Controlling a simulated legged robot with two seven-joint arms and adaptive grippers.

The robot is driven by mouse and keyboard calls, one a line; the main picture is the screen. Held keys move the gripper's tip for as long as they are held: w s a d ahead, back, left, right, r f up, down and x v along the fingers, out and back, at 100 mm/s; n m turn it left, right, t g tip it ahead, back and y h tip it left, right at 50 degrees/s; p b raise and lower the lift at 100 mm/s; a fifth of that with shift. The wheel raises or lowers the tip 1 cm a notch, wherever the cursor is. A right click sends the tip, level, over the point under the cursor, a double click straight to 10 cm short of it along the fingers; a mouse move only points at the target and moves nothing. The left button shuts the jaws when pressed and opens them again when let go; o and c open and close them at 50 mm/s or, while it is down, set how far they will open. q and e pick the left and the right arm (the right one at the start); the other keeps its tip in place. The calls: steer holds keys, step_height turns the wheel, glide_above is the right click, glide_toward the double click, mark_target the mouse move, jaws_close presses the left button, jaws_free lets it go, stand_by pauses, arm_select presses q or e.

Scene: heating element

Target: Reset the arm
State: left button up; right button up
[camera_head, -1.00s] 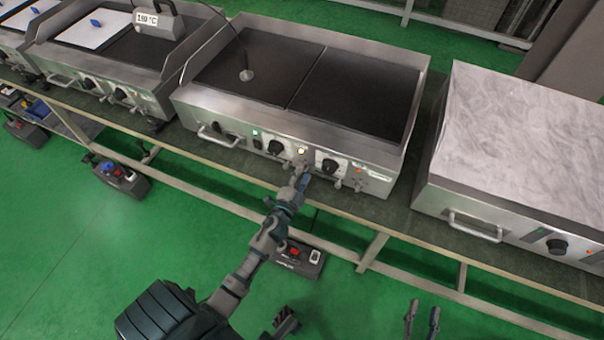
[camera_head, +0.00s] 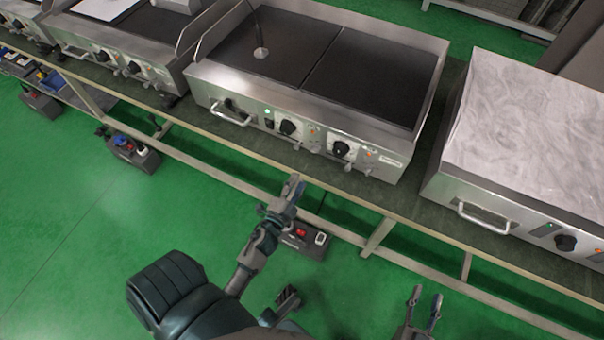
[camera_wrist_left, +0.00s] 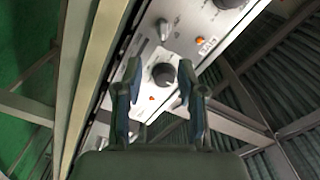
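My left arm reaches in from the lower left in the head view. Its gripper (camera_head: 293,186) hangs in front of the table edge, below and apart from the griddle's knobs. In the left wrist view the gripper (camera_wrist_left: 160,88) has its two fingers spread with nothing held; a black knob (camera_wrist_left: 163,75) shows beyond the gap. The steel griddle (camera_head: 240,95) has a dark two-part plate and a front panel with knobs and small lights. My right gripper (camera_head: 427,302) is at the bottom right, fingers apart and empty, over the floor.
The long table (camera_head: 340,190) carries another griddle (camera_head: 135,60) at the left and a marble-topped unit (camera_head: 535,135) at the right. A probe (camera_head: 261,52) stands on the dark plate. The green floor (camera_head: 70,250) in front is open.

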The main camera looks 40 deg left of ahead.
arm_select(q)
steer(key=shift+s, duration=0.1)
stand_by(0.5)
